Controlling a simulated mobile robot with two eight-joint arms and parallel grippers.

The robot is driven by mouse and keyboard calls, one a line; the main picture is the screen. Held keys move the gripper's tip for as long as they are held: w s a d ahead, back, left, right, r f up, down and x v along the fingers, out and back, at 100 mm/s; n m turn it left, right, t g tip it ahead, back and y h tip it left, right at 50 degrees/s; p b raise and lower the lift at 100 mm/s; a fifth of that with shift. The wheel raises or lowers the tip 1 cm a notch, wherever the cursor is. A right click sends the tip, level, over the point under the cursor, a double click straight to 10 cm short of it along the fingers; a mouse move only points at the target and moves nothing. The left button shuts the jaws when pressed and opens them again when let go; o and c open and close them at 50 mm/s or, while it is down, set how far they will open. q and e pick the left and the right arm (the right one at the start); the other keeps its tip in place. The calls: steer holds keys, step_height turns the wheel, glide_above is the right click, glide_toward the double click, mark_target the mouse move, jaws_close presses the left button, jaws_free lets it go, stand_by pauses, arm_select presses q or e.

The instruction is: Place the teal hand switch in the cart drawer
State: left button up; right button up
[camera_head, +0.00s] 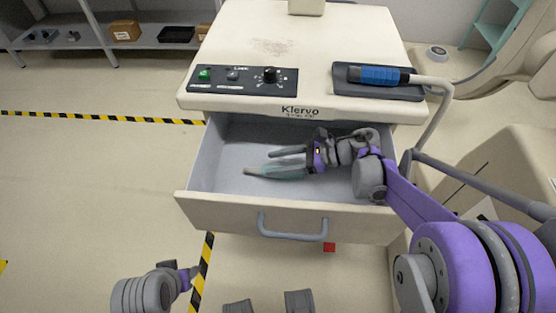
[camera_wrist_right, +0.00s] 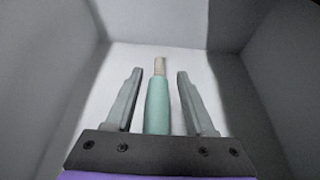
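The teal hand switch (camera_head: 284,173) lies inside the open cart drawer (camera_head: 217,208). It also shows in the right wrist view as a teal cylinder with a tan tip (camera_wrist_right: 157,105). My right gripper (camera_head: 275,162) reaches down into the drawer. In the right wrist view its fingers (camera_wrist_right: 157,100) are open on both sides of the switch, with a gap on each side. My left arm's end (camera_head: 182,278) shows at the lower left of the head view, outside the drawer; its fingertips are not clear.
The cart top (camera_head: 330,40) carries a control panel (camera_head: 240,79) and a blue-handled device on a dark pad (camera_head: 378,76). The drawer handle (camera_head: 293,232) faces me. A shelf (camera_head: 90,38) stands at the back left. The floor at left is clear.

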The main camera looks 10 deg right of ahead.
steer(key=shift+o, duration=1)
steer(key=shift+r, duration=0.2)
steer(key=shift+r+p, duration=0.35)
steer(key=shift+r, duration=0.15)
steer(key=p+v, duration=0.2)
steer(key=v, duration=1)
